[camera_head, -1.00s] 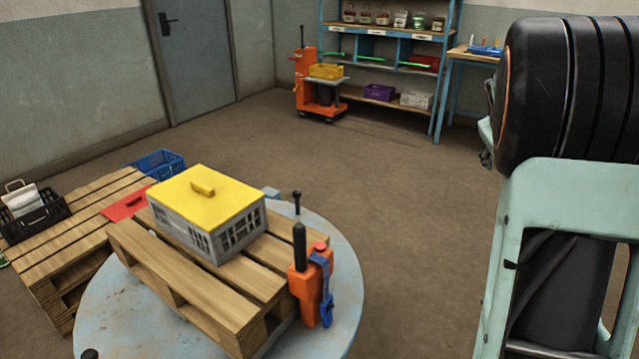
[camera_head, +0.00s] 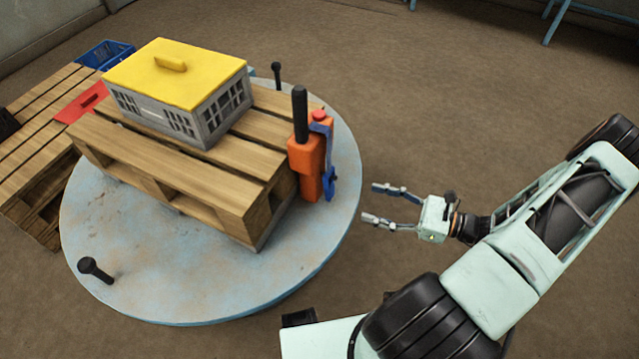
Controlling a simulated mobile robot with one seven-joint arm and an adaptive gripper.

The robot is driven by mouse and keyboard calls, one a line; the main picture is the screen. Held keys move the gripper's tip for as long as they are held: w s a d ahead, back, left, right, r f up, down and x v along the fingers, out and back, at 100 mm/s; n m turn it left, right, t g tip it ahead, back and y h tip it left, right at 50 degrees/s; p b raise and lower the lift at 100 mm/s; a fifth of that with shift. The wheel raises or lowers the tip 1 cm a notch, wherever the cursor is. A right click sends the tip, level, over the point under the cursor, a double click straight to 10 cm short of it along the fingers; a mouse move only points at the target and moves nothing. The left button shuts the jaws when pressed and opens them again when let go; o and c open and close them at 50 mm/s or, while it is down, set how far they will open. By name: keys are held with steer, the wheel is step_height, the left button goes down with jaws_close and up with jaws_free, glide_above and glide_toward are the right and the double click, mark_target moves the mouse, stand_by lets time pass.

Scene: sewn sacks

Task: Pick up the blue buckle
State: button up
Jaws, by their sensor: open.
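The blue buckle (camera_head: 327,178) hangs on a blue strap down the right side of an orange device (camera_head: 307,164) with a black handle and a red knob. The device stands at the right end of a wooden pallet on a round turntable. My gripper (camera_head: 378,204) is open and empty, to the right of the buckle and a little lower in the picture. Its two fingers point left toward the turntable's edge, and a visible gap separates them from the buckle.
A grey crate with a yellow lid (camera_head: 181,75) sits on the pallet (camera_head: 165,160). The round turntable (camera_head: 200,285) carries black pegs (camera_head: 95,270). A second pallet with a red sheet (camera_head: 80,103) and a blue crate (camera_head: 104,54) are at left. The floor behind my gripper is clear.

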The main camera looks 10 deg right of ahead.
mark_target(332, 184)
steer(key=shift+m+t, duration=0.7)
steer(key=shift+t, duration=0.2)
steer(key=x, duration=0.6)
steer(key=shift+w+d+r+b, duration=0.25)
steer(key=shift+w+b, duration=0.1)
steer(key=shift+b, duration=0.05)
steer(key=x, duration=0.1)
steer(key=b+x, duration=0.1)
steer(key=x, duration=0.3)
steer(key=shift+a+f, duration=0.1)
steer(key=shift+f, duration=0.25)
steer(key=c, duration=1.3)
steer(key=shift+c, duration=0.2)
steer(key=shift+r, duration=0.5)
steer(key=p+v, duration=0.2)
steer(key=v, duration=1.6)
steer(key=shift+r+p, duration=0.25)
steer(key=shift+p, duration=0.05)
